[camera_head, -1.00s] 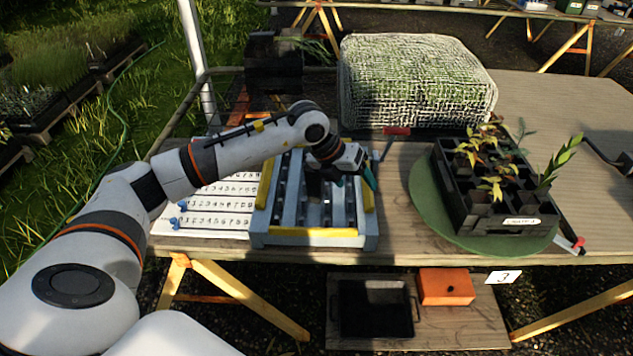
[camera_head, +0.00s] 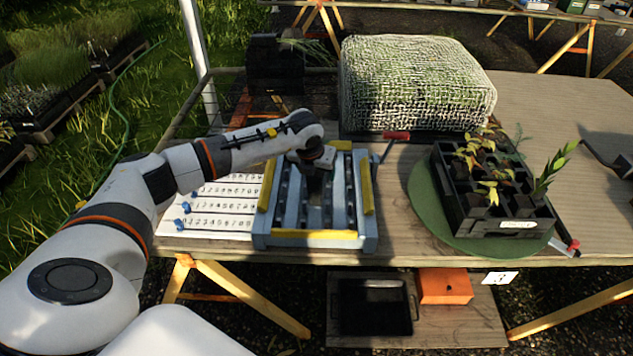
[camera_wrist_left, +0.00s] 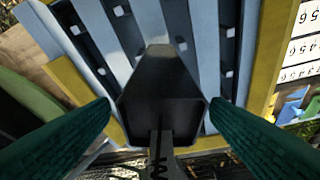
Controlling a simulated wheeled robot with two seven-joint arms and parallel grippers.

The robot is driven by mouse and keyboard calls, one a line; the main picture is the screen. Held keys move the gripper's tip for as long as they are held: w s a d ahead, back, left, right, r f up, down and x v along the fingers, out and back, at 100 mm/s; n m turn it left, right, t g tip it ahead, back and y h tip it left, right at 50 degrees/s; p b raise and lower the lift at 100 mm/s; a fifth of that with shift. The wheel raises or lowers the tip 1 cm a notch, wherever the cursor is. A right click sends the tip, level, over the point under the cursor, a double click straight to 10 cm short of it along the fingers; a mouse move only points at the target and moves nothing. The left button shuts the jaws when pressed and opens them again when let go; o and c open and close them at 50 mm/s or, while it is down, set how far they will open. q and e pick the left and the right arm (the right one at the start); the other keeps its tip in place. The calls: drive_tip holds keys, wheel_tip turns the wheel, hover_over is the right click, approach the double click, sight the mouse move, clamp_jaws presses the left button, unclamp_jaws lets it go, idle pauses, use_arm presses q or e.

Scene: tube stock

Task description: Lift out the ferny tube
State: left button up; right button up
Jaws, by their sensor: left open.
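The black seedling tray (camera_head: 465,212) stands on a round green mat at the right, with several leafy plants in its cells. My left gripper (camera_head: 317,180) is over the grey rack, well left of the tray, pointing down. Its fingers do not show clearly in the head view. In the left wrist view its two green fingers (camera_wrist_left: 160,122) are wide apart. A dark block shows between them; I cannot tell whether they touch it.
The grey-blue rack (camera_head: 310,240) has yellow edge strips. A white numbered board (camera_head: 225,214) with blue pieces lies left of it. A mesh-covered block (camera_head: 415,85) stands behind. A marker-like stick (camera_head: 565,247) lies by the tray.

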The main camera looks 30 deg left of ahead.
use_arm(q)
drive_tip(key=shift+x, duration=1.65)
drive_tip(key=shift+w+a, duration=0.1)
drive_tip(key=c, duration=1.2)
drive_tip(key=shift+o, duration=0.2)
drive_tip(key=shift+r, duration=0.1)
